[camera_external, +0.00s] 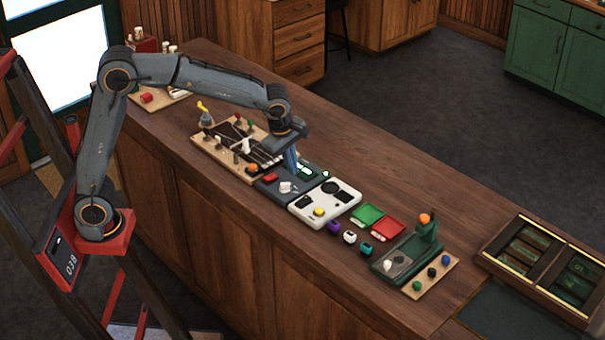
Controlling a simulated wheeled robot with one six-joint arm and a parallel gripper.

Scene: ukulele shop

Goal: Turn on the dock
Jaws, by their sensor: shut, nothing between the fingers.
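My gripper (291,168) hangs at the end of my arm over the workbench (370,160), pointing down, with its bluish fingers shut and nothing held. It is right over a dark grey panel (274,188), and I cannot tell whether the fingertips touch it. Which of these is the dock is not clear from this view. My fingers hide part of the panel.
A wooden board (210,145) with pegs and a dark track stands left of the panel. Purple, white and teal knobs, a green tray (366,215), a red tray (388,228) and a green press (424,240) stand to the right. The bench's far side is clear.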

